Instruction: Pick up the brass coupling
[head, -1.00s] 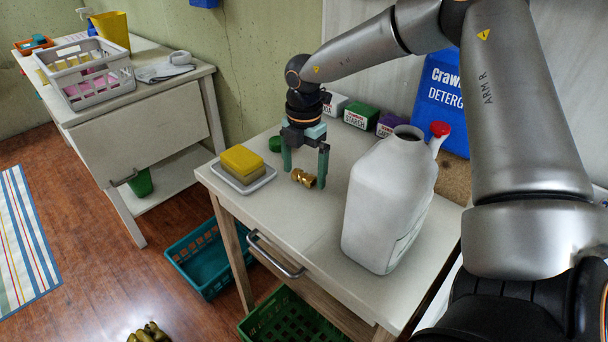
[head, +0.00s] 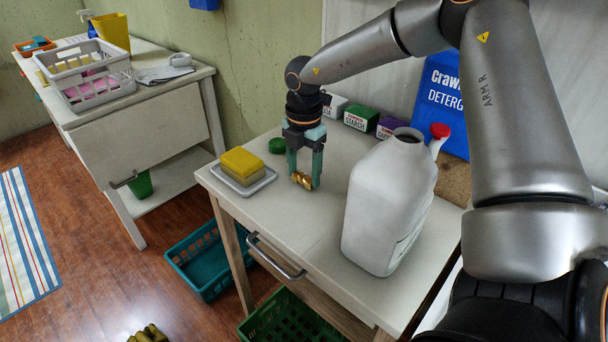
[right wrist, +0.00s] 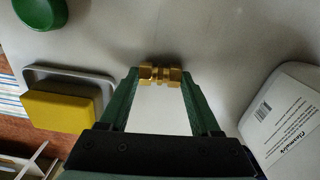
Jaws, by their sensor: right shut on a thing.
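The brass coupling (head: 302,181) is a small gold-coloured fitting over the white table (head: 290,222). My right gripper (head: 303,184) points down, with its two green fingers on either side of the coupling. In the right wrist view the coupling (right wrist: 160,75) lies crosswise between the fingertips of the right gripper (right wrist: 161,76), which is shut on it. I cannot tell whether the coupling still touches the table. My left gripper is in neither view.
A large white jug (head: 385,205) stands right of the gripper. A yellow sponge (head: 242,162) on a grey tray (head: 262,184) lies to the left. A green lid (head: 276,145) and small boxes (head: 361,117) are behind. The table front is clear.

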